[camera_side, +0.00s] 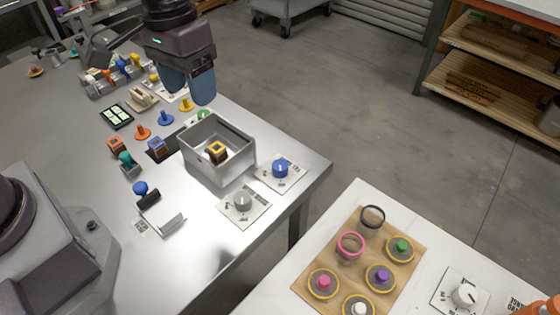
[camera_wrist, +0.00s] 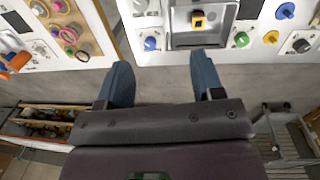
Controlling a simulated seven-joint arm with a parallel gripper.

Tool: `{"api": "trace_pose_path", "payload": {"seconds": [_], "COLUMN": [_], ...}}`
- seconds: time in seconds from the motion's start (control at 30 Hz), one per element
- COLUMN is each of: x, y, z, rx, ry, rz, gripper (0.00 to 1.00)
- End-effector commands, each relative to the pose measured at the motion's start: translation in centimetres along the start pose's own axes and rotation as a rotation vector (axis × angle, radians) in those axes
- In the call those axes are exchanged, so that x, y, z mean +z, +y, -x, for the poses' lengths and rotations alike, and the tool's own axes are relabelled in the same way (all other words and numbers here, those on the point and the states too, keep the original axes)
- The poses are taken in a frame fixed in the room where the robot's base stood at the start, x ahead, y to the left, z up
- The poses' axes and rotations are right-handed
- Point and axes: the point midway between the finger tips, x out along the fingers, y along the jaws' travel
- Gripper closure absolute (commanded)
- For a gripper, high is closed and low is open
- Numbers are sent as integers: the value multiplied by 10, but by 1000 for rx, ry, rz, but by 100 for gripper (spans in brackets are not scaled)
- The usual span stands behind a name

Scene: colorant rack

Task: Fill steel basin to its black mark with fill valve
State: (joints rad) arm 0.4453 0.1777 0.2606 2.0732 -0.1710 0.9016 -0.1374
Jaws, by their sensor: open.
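The steel basin (camera_side: 235,170) is an open box near the table's right edge. A yellow-orange and dark cube (camera_side: 217,152) sits inside it. The basin also shows at the top of the wrist view (camera_wrist: 200,42). A blue knob (camera_side: 280,169) on a white plate stands right of the basin, and a grey knob (camera_side: 243,202) on another plate stands in front. Their labels are too small to tell which is the fill valve. My gripper (camera_side: 190,92) is open and empty, raised behind the basin, its blue fingers apart.
Small coloured knobs and blocks, including an orange one (camera_side: 142,132) and a yellow one (camera_side: 186,104), lie left of and behind the basin. A second table at the front right holds a wooden board (camera_side: 311,273) with coloured pegs and rings. A floor gap separates the tables.

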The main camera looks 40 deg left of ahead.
Motion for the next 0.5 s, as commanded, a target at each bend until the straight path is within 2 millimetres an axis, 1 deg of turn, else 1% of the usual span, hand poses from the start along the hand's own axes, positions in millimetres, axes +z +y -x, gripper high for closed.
{"api": "trace_pose_path", "payload": {"seconds": [0.03,0.2,0.3,0.4,0.43,0.47,0.5], "x": [-13,-52,-73,-93,-99,-107,-117], "y": [8,30,41,50,52,55,58], "z": [-18,-70,-98,-116,-119,-120,-116], "rx": [-22,-91,-128,-144,-144,-137,-118], "ry": [-29,-64,-53,-25,-12,3,26], "rz": [30,162,242,327,354,387,431], "gripper": [39,39,39,39,39,39,39]}}
